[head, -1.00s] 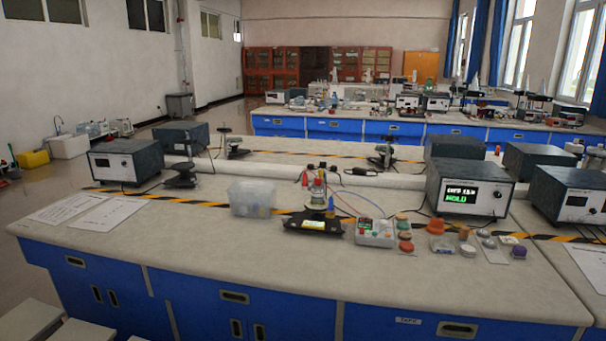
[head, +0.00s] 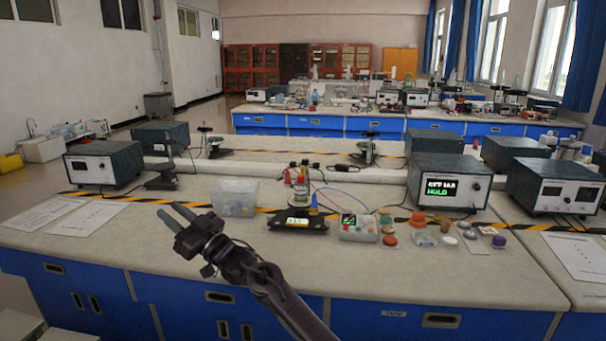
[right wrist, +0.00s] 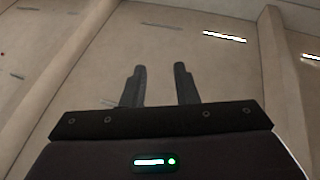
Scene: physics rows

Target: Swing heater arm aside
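On the bench, a black balance (head: 297,222) with a lit yellow display carries a small vessel (head: 301,205). Red and dark fittings (head: 297,178) with wires stand at and above the vessel; the heater arm is too small to tell apart from them. My right gripper (head: 171,212) reaches in from the bottom, raised in front of the bench and left of the balance, pointing up and left. My left gripper is not in view.
A clear plastic box (head: 236,197) stands left of the balance. A white box (head: 358,228) with coloured parts and several small pots lie to its right. A power unit (head: 448,186) reading HOLD stands behind. Papers (head: 82,218) lie at left; the front bench strip is clear.

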